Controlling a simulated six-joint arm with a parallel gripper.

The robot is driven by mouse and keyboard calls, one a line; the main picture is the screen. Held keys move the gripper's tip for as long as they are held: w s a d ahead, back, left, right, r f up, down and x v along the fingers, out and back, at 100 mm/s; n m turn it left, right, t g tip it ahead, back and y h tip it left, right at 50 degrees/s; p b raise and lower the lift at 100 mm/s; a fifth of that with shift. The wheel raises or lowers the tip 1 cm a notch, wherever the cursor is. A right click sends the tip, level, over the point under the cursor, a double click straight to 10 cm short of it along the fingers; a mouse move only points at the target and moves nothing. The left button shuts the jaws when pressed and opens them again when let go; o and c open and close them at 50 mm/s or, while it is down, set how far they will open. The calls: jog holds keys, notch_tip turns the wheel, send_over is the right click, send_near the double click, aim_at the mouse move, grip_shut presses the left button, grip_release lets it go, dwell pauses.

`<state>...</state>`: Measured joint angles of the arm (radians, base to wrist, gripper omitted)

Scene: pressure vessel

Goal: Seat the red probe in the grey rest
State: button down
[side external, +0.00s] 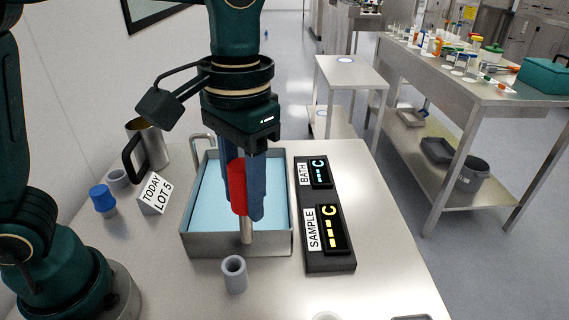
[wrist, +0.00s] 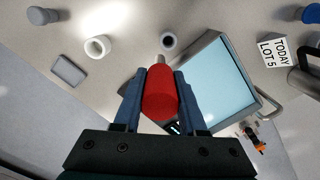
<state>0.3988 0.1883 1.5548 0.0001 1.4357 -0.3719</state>
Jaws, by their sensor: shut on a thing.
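My gripper (side external: 246,212) is shut on the red probe (side external: 237,187), with a dark blue finger on either side of its red body. In the wrist view the probe (wrist: 160,95) points away from the jaws. Its pale metal tip (side external: 247,230) hangs down and shows in front of the bath's near wall in the side view. The grey rest (side external: 235,273) is a short open tube standing on the table before the bath. It also shows in the wrist view (wrist: 168,41), just beyond the tip. The probe is apart from the rest.
The water bath (side external: 268,245) stands behind the rest, with a display unit (side external: 331,264) on its right. A lot sign (side external: 154,193), a blue-capped item (side external: 103,200), another grey tube (side external: 118,178) and a metal jug (side external: 147,145) stand left. A white ring (wrist: 97,47) and grey plate (wrist: 68,70) lie nearby.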

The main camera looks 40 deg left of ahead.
jog(key=shift+s+a+r, duration=0.3)
jog(key=shift+s+a, duration=0.2)
jog(key=shift+s, duration=0.05)
jog(key=shift+s+a+r, duration=0.25)
jog(key=shift+s+a, duration=0.2)
jog(key=shift+s, duration=0.1)
jog(key=shift+f, duration=0.15)
jog(key=shift+f, duration=2.75)
jog(key=shift+f, duration=3.05)
jog(key=shift+c, duration=1.9)
grip_release()
